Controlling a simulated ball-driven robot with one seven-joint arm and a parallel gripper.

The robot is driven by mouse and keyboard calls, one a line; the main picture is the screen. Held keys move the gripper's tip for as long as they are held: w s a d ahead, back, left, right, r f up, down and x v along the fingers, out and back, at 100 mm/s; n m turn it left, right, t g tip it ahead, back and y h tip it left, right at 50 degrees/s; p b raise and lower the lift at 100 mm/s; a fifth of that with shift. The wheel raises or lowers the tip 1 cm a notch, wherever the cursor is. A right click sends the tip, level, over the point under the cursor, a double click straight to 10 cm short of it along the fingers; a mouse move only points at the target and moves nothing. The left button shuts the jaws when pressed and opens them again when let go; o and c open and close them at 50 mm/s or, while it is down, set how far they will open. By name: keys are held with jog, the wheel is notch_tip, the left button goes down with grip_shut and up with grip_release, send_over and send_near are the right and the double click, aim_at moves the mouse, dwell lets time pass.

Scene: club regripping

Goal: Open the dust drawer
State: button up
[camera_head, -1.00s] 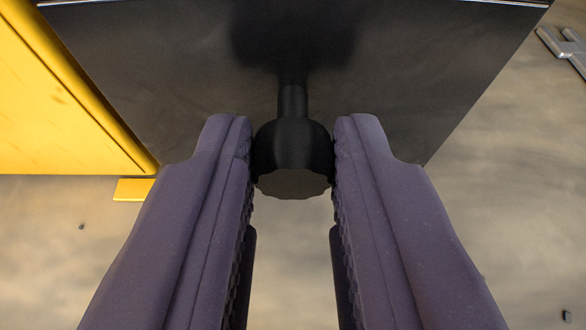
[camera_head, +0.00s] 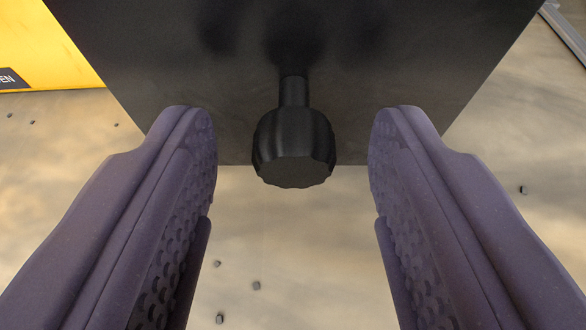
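The dust drawer shows as a dark, glossy front panel (camera_head: 180,60) across the top middle of the view. A black round knob (camera_head: 293,148) on a short stem sticks out from it towards me. My gripper (camera_head: 293,160) has its two purple padded fingers spread wide, one on each side of the knob. There is a clear gap between the knob and each finger, so nothing is held. The panel's top edge is out of view, so I cannot tell how far the drawer stands out.
A yellow cabinet part (camera_head: 50,50) with a dark label stands at the upper left. A grey metal piece (camera_head: 566,32) lies at the upper right. Several small dark bits (camera_head: 256,285) lie on the tan floor (camera_head: 290,240), which is otherwise clear below the panel.

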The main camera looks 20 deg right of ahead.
jog(key=p+v, duration=0.2)
jog(key=v, duration=0.5)
jog(key=shift+s+r+p, duration=0.15)
jog(key=shift+s+p, duration=0.15)
jog(key=shift+a, duration=0.1)
